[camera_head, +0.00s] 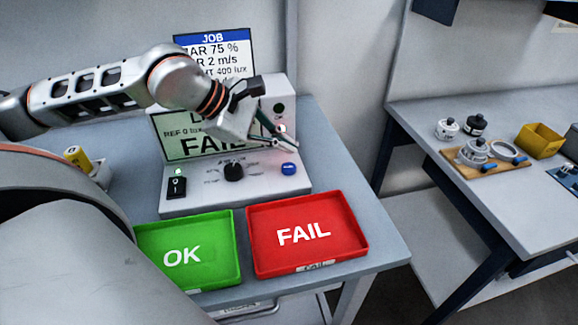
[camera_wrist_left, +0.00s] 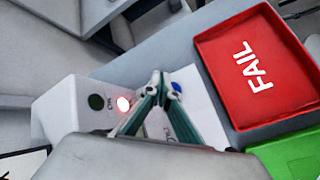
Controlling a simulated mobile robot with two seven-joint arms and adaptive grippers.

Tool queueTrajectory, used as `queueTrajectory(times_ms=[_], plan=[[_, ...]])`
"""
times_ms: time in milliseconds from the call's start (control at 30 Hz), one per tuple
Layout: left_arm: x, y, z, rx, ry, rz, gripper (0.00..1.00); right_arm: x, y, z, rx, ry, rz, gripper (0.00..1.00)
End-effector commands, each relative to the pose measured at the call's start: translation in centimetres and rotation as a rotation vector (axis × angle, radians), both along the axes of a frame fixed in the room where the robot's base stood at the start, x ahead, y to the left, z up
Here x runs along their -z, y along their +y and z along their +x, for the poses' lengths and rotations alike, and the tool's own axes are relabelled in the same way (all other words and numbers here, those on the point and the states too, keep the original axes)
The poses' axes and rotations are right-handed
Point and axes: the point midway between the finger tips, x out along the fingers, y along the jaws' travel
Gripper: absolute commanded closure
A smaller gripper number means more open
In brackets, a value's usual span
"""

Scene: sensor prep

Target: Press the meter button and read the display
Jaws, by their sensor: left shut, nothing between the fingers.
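The meter (camera_head: 300,182) is a grey box with a sloped front panel on the table. Its display (camera_head: 185,147) shows a large "FAIL" and a smaller line starting "REF 0"; my left arm covers part of it. A blue button (camera_head: 289,168) sits at the panel's right, and in the left wrist view (camera_wrist_left: 177,87). My left gripper (camera_head: 294,149) is shut and empty, its tips just above the blue button; I cannot tell whether they touch it. A red lamp (camera_wrist_left: 123,104) glows beside a dark green lamp (camera_wrist_left: 96,102). My right gripper is not in view.
A green OK tray (camera_head: 215,226) and a red FAIL tray (camera_head: 330,205) lie before the meter. A job card (camera_head: 210,39) stands behind it, partly hidden. A yellow cylinder (camera_head: 74,155) is at the left. A second table (camera_head: 450,103) at right holds several parts and a yellow bin (camera_head: 541,142).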

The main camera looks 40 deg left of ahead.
Motion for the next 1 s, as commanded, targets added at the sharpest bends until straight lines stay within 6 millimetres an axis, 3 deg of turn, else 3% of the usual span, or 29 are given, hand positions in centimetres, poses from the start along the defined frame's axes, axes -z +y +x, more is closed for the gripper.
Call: queueTrajectory(times_ms=[300, 1000], plan=[[-2.1, 0.0, 0.0, 0.001, 0.0, -0.001, 1.0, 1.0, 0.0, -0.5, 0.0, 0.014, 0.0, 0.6], [-2.2, 0.0, 0.0, 0.0, 0.0, 0.0, 1.0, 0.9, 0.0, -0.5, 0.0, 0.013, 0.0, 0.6]])
